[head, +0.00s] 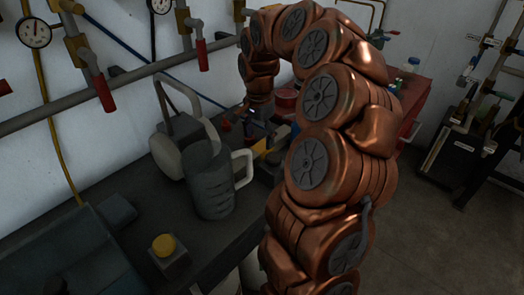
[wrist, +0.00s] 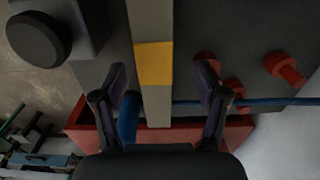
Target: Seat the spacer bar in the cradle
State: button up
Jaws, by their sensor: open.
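In the wrist view, a pale grey bar with a yellow band (wrist: 154,64), which looks like the spacer bar, runs from the top edge down between my fingers. My gripper (wrist: 162,78) is open, with one finger on each side of the bar. Gaps show between both fingers and the bar, so it is not gripped. How far the bar lies from the fingertips in depth I cannot tell. In the head view my arm hides most of the gripper and work spot; a small yellow patch (head: 261,148) shows there. I cannot make out the cradle with certainty.
A red box (wrist: 240,133) lies beyond the bar. A blue pipe (wrist: 262,102) and red valve handles (wrist: 285,69) are at right. On the bench stand a grey jug (head: 210,182) and a yellow-topped button box (head: 166,250); wall pipes (head: 150,70) run behind.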

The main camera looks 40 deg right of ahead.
aim_at(262, 146)
jog(key=shift+s+d+f+p, duration=0.15)
jog(key=shift+f+p, duration=0.1)
jog(key=shift+f, duration=0.95)
jog(key=shift+s+d+f+p, duration=0.15)
jog(key=shift+f+p, duration=0.1)
jog(key=shift+f, duration=0.9)
grip_shut()
